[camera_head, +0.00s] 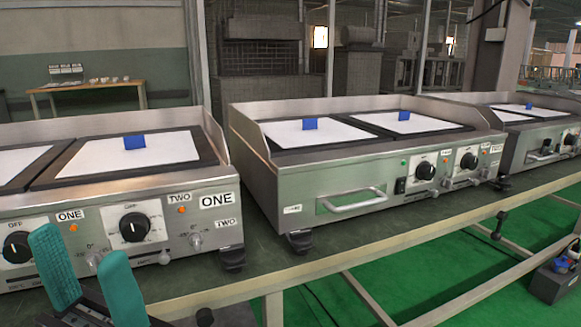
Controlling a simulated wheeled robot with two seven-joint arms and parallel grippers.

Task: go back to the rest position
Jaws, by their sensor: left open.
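My left gripper (84,282) is at the lower left, in front of the left heating unit. Its two teal fingers are spread apart with nothing between them. The left heating unit (232,262) has a steel front with black knobs (134,227) and labels ONE and TWO. The fingers hide part of its lower front. The middle heating unit (300,205) has a front handle (350,201) and two knobs. White sheets with blue blocks (135,142) lie on the hot plates. My right gripper is not in view.
The units stand on a long dark workbench (330,249) with a light front edge. A third heating unit (520,150) stands at the right. Green floor (400,280) and bench frame bars show below. A wooden table (85,87) stands at the back left.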

